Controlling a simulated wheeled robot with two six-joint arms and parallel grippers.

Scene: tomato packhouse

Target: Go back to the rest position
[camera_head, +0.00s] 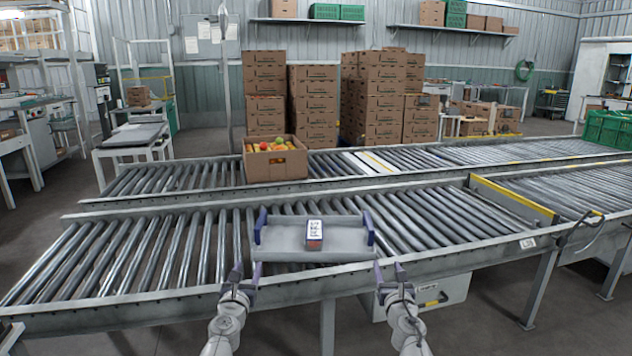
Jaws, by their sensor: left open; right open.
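My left gripper (246,275) is open and empty, pointing forward near the front rail of the near conveyor. My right gripper (388,273) is open and empty, also near that rail. Between and beyond them, a grey tray (280,237) with raised blue-edged ends lies on the near rollers. A small box-like item with a white label (314,232) stands in the tray. Both grippers are close to the tray's front corners; whether either touches it I cannot tell.
The near roller conveyor (150,245) spans the view. On the far conveyor sits a carton (276,167) of tomatoes. Stacked cartons (312,105) stand behind. A yellow-topped bar (512,198) crosses the near conveyor at right. Green crates (608,128) are at the far right.

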